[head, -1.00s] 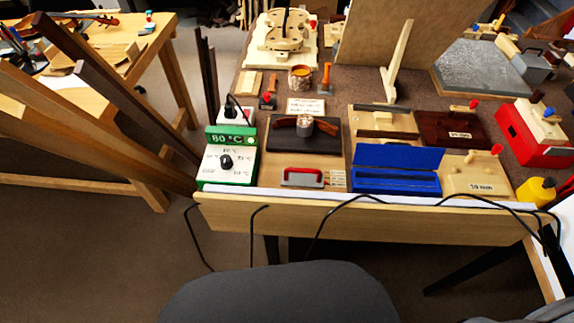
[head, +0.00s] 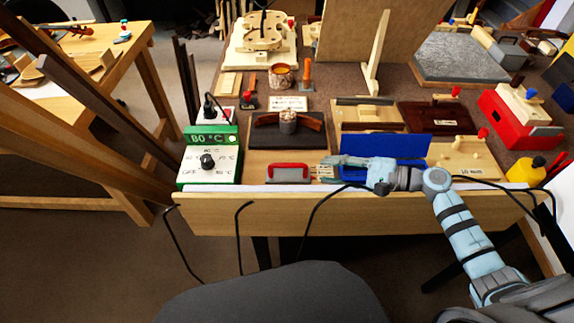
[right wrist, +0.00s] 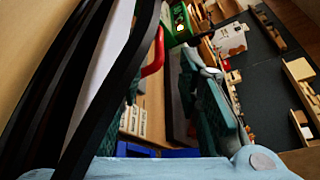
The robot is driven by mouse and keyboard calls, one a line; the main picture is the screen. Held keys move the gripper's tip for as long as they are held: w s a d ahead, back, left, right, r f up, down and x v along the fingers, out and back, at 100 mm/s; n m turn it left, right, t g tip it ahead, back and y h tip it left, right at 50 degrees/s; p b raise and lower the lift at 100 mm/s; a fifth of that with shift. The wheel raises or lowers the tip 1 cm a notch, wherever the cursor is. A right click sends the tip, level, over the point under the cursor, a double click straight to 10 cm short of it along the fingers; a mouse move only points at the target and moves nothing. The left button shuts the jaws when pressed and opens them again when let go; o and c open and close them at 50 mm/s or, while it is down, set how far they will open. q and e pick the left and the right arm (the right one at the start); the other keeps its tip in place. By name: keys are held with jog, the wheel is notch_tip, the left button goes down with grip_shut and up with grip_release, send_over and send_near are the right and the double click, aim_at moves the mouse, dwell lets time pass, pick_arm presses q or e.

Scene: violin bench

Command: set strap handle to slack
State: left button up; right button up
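A red handle (head: 288,168) on a pale grey plate lies at the bench's front edge, right of the green 80 °C box. I take it for the strap handle but cannot be sure. A small label plate (head: 325,174) sits just right of it. My right gripper (head: 322,166) is over that plate, pointing left at the handle, apart from it and empty. In the right wrist view the red handle (right wrist: 153,55) and the label plate (right wrist: 133,120) show in part between my open teal fingers (right wrist: 175,80). My left gripper is not in view.
The green heater box (head: 210,160) stands left of the handle. Black cables (head: 322,212) hang over the front edge.

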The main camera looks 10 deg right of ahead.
aim_at(292, 166)
jog(key=b+x, duration=0.1)
jog(key=x, duration=1.1)
jog(key=shift+a+f, duration=0.1)
jog(key=shift+a, duration=0.1)
grip_shut()
